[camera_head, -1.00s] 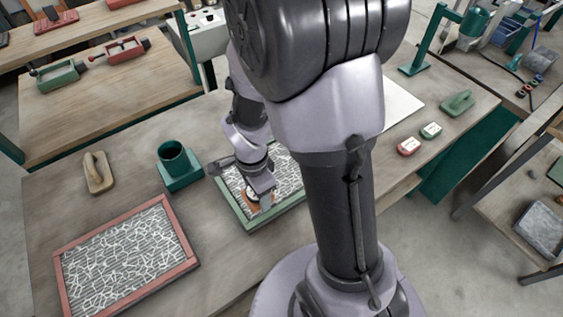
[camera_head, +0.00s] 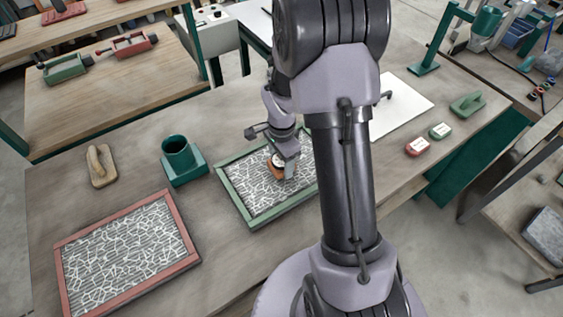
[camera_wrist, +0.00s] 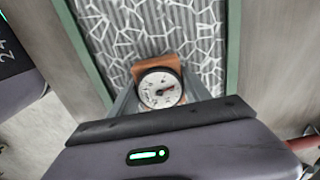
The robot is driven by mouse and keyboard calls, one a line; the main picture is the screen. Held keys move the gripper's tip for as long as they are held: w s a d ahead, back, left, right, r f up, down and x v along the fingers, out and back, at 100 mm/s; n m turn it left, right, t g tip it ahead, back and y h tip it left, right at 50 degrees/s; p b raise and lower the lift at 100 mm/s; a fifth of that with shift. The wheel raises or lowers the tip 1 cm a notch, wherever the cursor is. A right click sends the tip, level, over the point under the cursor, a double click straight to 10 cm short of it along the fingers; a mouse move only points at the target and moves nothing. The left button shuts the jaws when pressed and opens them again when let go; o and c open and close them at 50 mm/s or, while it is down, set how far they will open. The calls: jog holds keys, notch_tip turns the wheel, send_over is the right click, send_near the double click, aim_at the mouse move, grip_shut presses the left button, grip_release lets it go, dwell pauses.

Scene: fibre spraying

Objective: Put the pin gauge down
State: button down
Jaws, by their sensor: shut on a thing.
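The pin gauge has a round white dial with a black rim on an orange-brown block. In the head view the gauge (camera_head: 278,161) is over the green-framed tray (camera_head: 236,203), which holds a white fibre web on grey ribbing. My gripper (camera_head: 284,172) is shut on the gauge. In the wrist view the gauge (camera_wrist: 160,88) sits between the two grey fingers of my gripper (camera_wrist: 160,98), dial facing the camera. I cannot tell whether the gauge's underside touches the fibre surface. My arm hides the tray's right end.
A red-framed tray (camera_head: 187,230) of similar fibre lies at the left. A green cup holder (camera_head: 178,152) and a wooden-handled float (camera_head: 100,166) stand behind it. Red (camera_head: 418,148) and green (camera_head: 440,131) small blocks lie at the right. Bare bench lies between the trays.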

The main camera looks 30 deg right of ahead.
jog(key=shift+c, duration=2.4)
grip_release()
jog(key=shift+f, duration=0.15)
jog(key=s+a+r+n+t+p, duration=0.1)
jog(key=a+r+n+p, duration=0.1)
jog(key=r, duration=0.8)
jog(key=s+a+r+n+t+p, duration=0.1)
jog(key=a+r+p, duration=0.15)
jog(key=r, duration=0.75)
jog(key=s+a+r+n+t+y, duration=0.1)
jog(key=s+a+r+n+t, duration=0.1)
jog(key=s+a+r+n, duration=0.4)
jog(key=s+a+r+n+t+y, duration=0.1)
jog(key=s+a+r+n+t, duration=0.1)
jog(key=s+a+r+n, duration=0.5)
notch_tip(320, 180, down, 12)
jog(key=s+d+m+b, duration=0.1)
jog(key=m+b, duration=0.1)
jog(key=b, duration=0.8)
jog(key=shift+s+f+m, duration=0.15)
jog(key=shift+s+m, duration=0.2)
jog(key=shift+m, duration=0.05)
